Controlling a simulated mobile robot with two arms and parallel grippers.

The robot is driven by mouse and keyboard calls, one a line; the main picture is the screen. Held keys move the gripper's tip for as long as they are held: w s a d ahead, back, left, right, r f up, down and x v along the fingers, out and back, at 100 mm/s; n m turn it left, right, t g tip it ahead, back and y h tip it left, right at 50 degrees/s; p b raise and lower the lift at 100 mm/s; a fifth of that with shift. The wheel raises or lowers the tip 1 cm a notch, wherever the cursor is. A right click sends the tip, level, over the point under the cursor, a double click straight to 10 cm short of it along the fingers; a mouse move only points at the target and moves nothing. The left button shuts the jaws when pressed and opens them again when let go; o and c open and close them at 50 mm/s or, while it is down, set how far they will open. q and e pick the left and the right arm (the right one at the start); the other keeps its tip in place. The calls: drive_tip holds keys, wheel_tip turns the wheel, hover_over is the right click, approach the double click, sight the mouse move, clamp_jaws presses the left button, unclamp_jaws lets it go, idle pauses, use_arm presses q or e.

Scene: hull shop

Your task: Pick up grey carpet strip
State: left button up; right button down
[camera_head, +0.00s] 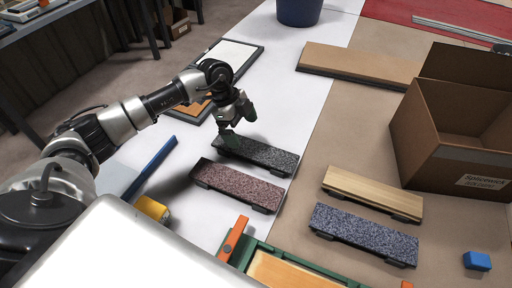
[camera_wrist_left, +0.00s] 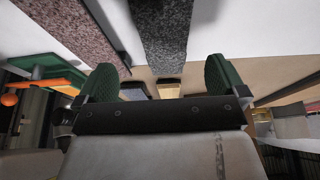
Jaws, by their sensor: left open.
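A dark grey speckled carpet strip (camera_head: 262,155) lies on the white part of the table, with dark feet under it. My left gripper (camera_head: 237,119) is over its left end, with green fingers apart and nothing between them. In the left wrist view the grey strip (camera_wrist_left: 165,38) runs from the top edge down toward the gap between the fingers of the left gripper (camera_wrist_left: 162,82). I cannot tell whether a finger touches the strip. A second, blue-grey speckled strip (camera_head: 363,233) lies at the lower right. My right gripper is not in view.
A reddish-brown strip (camera_head: 238,184) lies close in front of the grey one; it also shows in the wrist view (camera_wrist_left: 72,32). A light wooden strip (camera_head: 372,192), an open cardboard box (camera_head: 415,140), a tan board (camera_head: 360,66) and a blue block (camera_head: 477,261) are to the right.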

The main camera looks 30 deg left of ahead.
sight(254, 149)
use_arm(q)
drive_tip(key=x, duration=0.7)
drive_tip(key=shift+w+d+f, duration=0.1)
drive_tip(key=shift+w, duration=0.25)
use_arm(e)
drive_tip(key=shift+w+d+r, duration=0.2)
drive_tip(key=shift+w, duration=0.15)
use_arm(q)
drive_tip(key=shift+c, duration=0.5)
